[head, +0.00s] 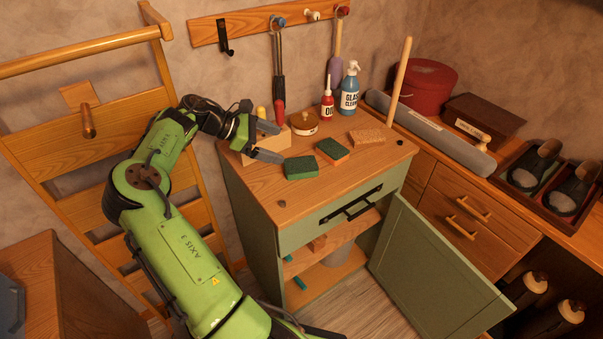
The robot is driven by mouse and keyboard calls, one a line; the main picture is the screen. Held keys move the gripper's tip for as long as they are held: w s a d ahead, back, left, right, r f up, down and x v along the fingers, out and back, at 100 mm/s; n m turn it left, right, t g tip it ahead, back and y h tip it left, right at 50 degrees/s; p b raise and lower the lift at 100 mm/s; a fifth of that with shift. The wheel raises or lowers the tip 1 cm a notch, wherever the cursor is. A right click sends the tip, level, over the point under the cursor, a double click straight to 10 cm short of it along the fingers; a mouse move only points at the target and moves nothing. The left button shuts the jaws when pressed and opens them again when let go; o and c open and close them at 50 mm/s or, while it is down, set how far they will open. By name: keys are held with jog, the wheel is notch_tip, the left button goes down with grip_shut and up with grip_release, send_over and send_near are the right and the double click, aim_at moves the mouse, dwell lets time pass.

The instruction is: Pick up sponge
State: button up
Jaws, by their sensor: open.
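Several sponge-like blocks lie on the wooden top of the green cabinet. A green block (300,168) lies nearest my gripper. A sponge (333,151) with a dark green top and orange side lies just right of it. A flat tan, speckled block (367,137) lies farther right. Which one is meant by the sponge I cannot tell for certain. My gripper (276,142) is open and empty, its two dark fingers pointing right, left of the green block. The lower finger appears close to the green block; whether they touch I cannot tell.
A wooden box (262,149) sits behind my gripper. A round tin (304,124), a red bottle (327,106) and a blue spray bottle (349,92) stand behind the blocks. The cabinet door (432,272) hangs open at front right. The cabinet top's front is mostly clear.

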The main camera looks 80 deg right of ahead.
jog(key=d+n+g, duration=0.2)
jog(key=h+b, duration=0.1)
jog(key=b, duration=0.2)
send_near(298, 164)
jog(key=x, duration=0.3)
jog(key=shift+a, duration=0.2)
jog(key=b+x, duration=0.2)
jog(key=x, duration=0.6)
jog(key=shift+w+d+f, duration=0.1)
jog(key=shift+w+f, duration=0.05)
jog(key=shift+c, duration=0.2)
jog(key=c, duration=1.1)
jog(key=shift+r, duration=0.25)
notch_tip(298, 164, up, 4)
jog(key=shift+f+p, duration=0.15)
jog(key=shift+p, duration=0.85)
jog(key=s+a+p, duration=0.2)
jog(key=s+a, duration=1)
jog(key=s, duration=0.1)
jog(key=shift+s+f+p, duration=0.25)
jog(key=shift+p, duration=0.1)
